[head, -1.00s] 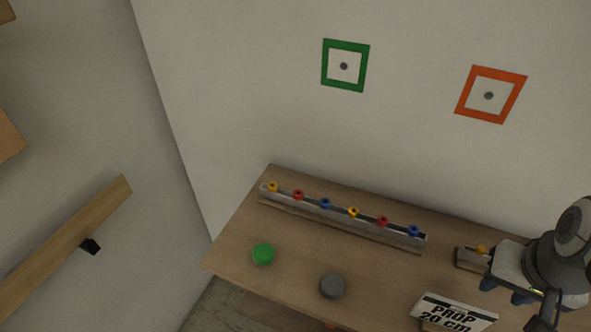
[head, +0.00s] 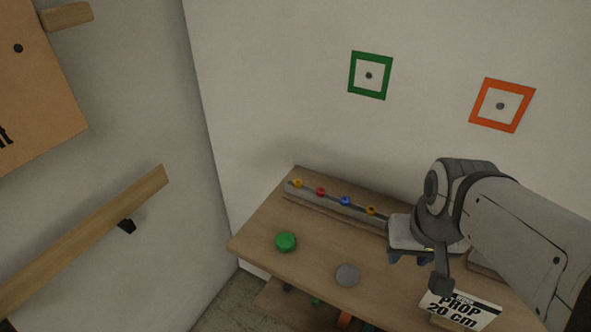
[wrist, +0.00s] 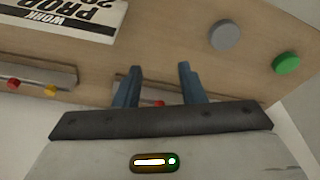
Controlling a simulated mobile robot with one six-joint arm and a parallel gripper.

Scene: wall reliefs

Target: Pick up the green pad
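The green pad (head: 286,242) is a small round disc lying on the left part of the wooden table. In the wrist view the green pad (wrist: 286,64) is at the right, near the table edge. My gripper (head: 410,258) hangs over the table to the right of the pad, near the rack and apart from the pad. In the wrist view my gripper (wrist: 158,75) has its two blue fingers spread with nothing between them.
A grey disc (head: 347,275) lies right of the green pad. A rack (head: 335,203) with coloured knobs runs along the back. A sign (head: 462,308) reading "PROP 20 cm" stands at the front right. Green (head: 370,76) and orange (head: 502,105) frames mark the wall.

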